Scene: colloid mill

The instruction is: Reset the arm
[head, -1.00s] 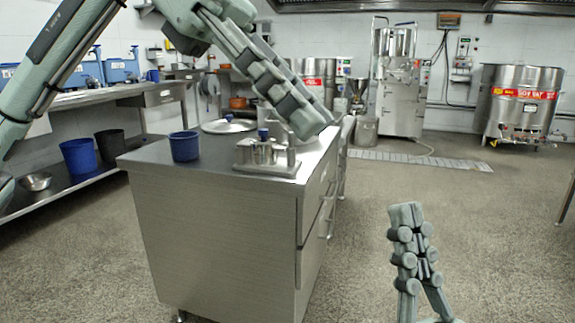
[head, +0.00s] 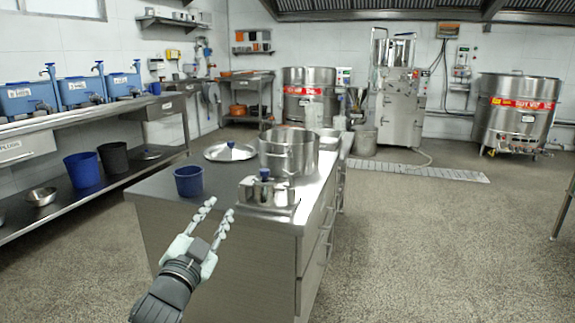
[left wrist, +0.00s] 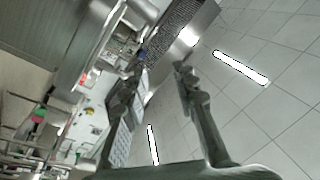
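My left gripper (head: 218,222) is low in the head view, in front of the near face of the steel counter (head: 215,262). Its two fingers point up and are apart, with nothing between them. In the left wrist view its fingers (left wrist: 158,85) are also spread and empty, against the ceiling and wall. My right gripper is not in the head view.
A shelf bench (head: 60,205) runs along the left.

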